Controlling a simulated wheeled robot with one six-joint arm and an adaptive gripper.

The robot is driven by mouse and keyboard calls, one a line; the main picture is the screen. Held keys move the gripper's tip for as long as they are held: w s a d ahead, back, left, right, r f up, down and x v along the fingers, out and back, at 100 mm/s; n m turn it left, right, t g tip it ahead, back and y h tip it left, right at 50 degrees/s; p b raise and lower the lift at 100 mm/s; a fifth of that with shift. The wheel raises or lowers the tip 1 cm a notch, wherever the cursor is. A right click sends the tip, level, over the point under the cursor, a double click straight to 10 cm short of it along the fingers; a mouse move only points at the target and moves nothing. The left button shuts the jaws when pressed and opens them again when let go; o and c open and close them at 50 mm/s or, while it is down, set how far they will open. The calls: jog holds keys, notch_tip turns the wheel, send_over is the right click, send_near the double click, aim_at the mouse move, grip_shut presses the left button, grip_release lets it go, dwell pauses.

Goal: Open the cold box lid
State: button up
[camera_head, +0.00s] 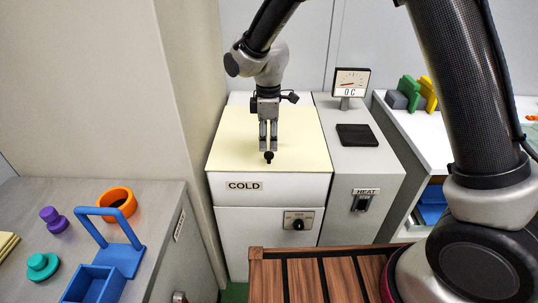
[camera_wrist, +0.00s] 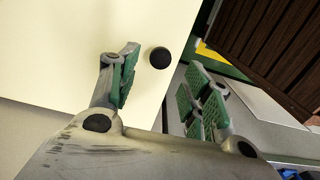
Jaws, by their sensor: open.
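The cold box (camera_head: 268,190) is a white cabinet labelled COLD with a flat cream lid (camera_head: 300,130), which is shut. A small black knob (camera_head: 268,157) stands near the lid's front edge; in the wrist view the knob (camera_wrist: 160,57) shows just beyond the fingertips, roughly between the lines of the two fingers. My gripper (camera_head: 268,145) points down over the lid, its tips right by the knob. It is open, with green-padded fingers spread apart (camera_wrist: 165,88), and nothing is between them. Whether a finger touches the knob cannot be told.
A switch panel (camera_head: 298,221) is on the cold box's front. To the right stands the HEAT cabinet (camera_head: 372,165) with a black plate (camera_head: 357,135) and a gauge (camera_head: 350,82). A left bench holds a blue holder (camera_head: 122,258) and an orange ring (camera_head: 117,200). A wooden slatted surface (camera_head: 335,278) lies in front.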

aim_at(269, 153)
notch_tip(269, 153, down, 7)
jog(key=shift+r, duration=0.15)
jog(key=shift+c, duration=0.2)
grip_shut()
